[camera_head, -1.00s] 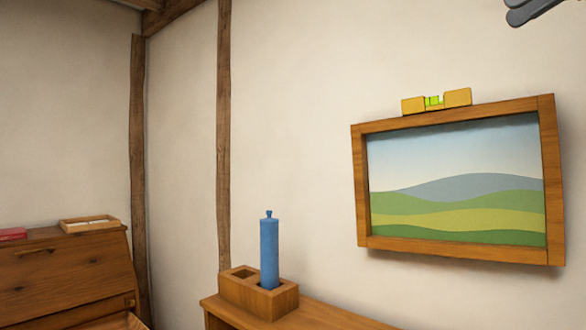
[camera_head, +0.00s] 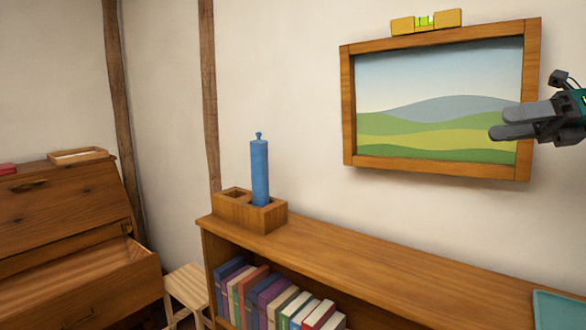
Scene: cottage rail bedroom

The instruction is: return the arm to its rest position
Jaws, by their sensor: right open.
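My right gripper (camera_head: 508,126) comes in from the right edge, in front of the lower right part of the framed landscape picture (camera_head: 434,168). Its grey fingers point left and hold nothing; it is open. The picture hangs on the wall and looks slightly tilted, with a yellow spirit level (camera_head: 427,21) resting on its top edge. My left gripper is out of view.
Below is a wooden bookshelf (camera_head: 400,255) with several books. A wooden holder (camera_head: 236,211) with a blue cylinder (camera_head: 260,172) stands on its left end, a teal tray (camera_head: 556,310) at its right. A dresser (camera_head: 60,215) with an open drawer and a stool (camera_head: 186,289) stand left.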

